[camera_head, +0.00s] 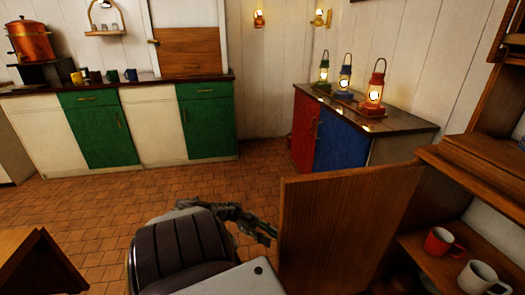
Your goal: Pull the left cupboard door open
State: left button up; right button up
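The left cupboard door (340,228) is a brown wooden panel. It stands swung out from the wooden cupboard (470,175) at the right, so the cupboard's inside shows behind it. My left gripper (268,230) is at the door's left, free edge, its dark fingers pointing right toward it. I cannot tell whether the fingers touch the door or how far apart they are. No handle shows on the door. My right gripper is not in view.
A red mug (438,243) and a white mug (478,278) stand on a shelf inside the cupboard. Behind is a low cabinet (341,140) with several lanterns. A wooden piece (40,262) is at lower left. The tiled floor (110,205) between is clear.

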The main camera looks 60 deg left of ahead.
pick_arm(q)
jog(key=shift+v, duration=1.3)
jog(key=shift+s+a, duration=0.1)
